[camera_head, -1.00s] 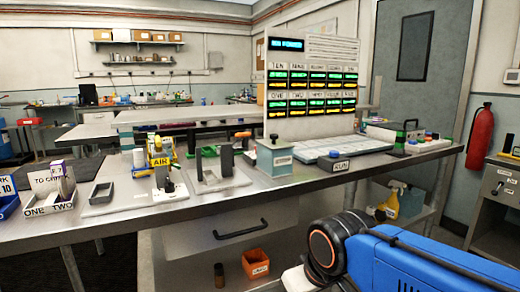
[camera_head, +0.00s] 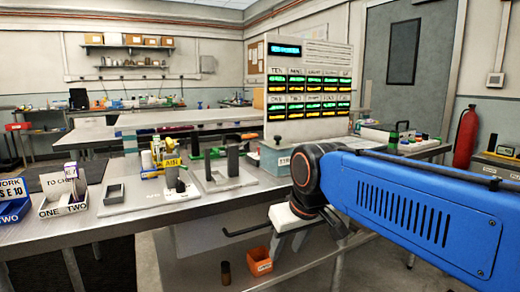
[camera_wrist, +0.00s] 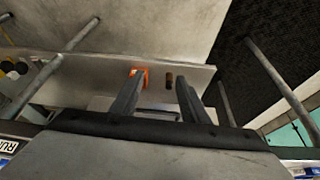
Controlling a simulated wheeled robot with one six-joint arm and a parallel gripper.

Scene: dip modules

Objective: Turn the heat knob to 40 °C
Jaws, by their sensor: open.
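I cannot make out a heat knob or its scale in either view. A grey-green box (camera_head: 272,160) stands on the bench, partly hidden behind my blue arm. Its label is cut off and its top is not clear. My gripper (camera_wrist: 160,84) shows in the wrist view with its two dark fingers apart and nothing between them. In the head view my wrist is in front of the bench's front edge, apart from the box.
The bench (camera_head: 130,222) holds a paper bin (camera_head: 64,205), a grey block with uprights (camera_head: 222,178) and a display panel (camera_head: 308,92). An orange bin (camera_head: 259,262) and a brown cylinder (camera_head: 224,273) are below. A red extinguisher (camera_head: 466,132) is at the right.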

